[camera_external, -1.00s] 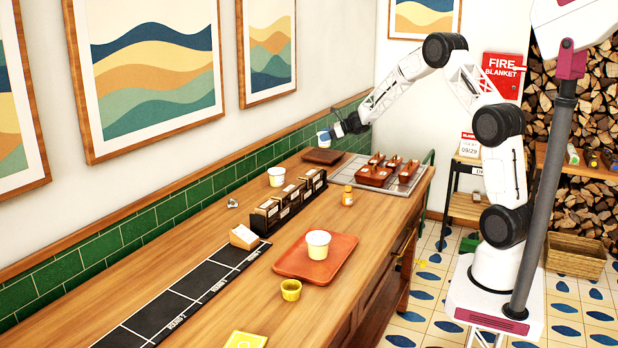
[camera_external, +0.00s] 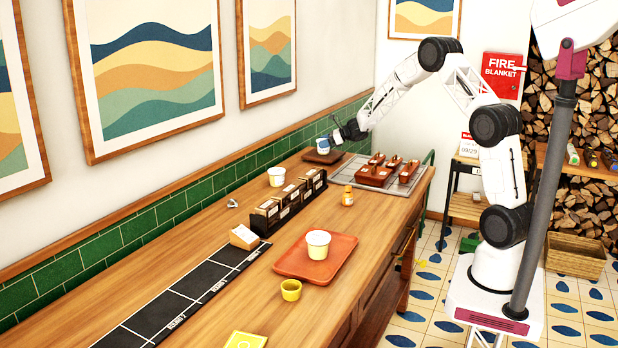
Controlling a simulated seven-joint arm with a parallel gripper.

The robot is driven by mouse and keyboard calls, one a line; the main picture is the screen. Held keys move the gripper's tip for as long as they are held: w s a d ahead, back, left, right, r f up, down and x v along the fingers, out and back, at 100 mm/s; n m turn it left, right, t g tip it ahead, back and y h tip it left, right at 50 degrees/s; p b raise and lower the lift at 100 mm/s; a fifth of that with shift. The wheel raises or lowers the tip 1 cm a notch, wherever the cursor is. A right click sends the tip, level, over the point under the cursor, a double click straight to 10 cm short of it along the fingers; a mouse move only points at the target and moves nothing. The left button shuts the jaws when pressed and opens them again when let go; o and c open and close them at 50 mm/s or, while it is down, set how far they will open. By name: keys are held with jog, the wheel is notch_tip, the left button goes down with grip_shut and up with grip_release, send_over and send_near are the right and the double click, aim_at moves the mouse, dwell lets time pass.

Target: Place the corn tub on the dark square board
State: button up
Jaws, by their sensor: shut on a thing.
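My gripper (camera_external: 337,134) is at the far end of the counter and is shut on a small white tub with blue on it (camera_external: 323,146). I cannot make out the tub's contents or label, so I cannot tell from its look that it is the corn tub. The dark square board (camera_external: 338,159) lies flat on the counter below the tub. The tub looks roughly upright over the board, at or just above its surface. I cannot tell whether it touches. The tub covers part of the board.
A white tub (camera_external: 276,177) stands left of the black holders (camera_external: 283,206). Another tub (camera_external: 318,238) stands on an orange tray (camera_external: 338,264). Several brown lidded boxes (camera_external: 374,177) stand right of the board on a grey grid. A small orange-capped jar (camera_external: 347,196) stands nearer.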

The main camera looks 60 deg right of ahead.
dwell(0.3)
jog(key=o, duration=0.9)
jog(key=shift+f, duration=0.1)
jog(key=shift+o, duration=0.2)
jog(key=shift+r, duration=0.2)
jog(key=shift+s+d+r, duration=0.25)
jog(key=shift+s, duration=0.25)
jog(key=v, duration=1)
jog(key=shift+s+r, duration=0.15)
jog(key=shift+s, duration=0.15)
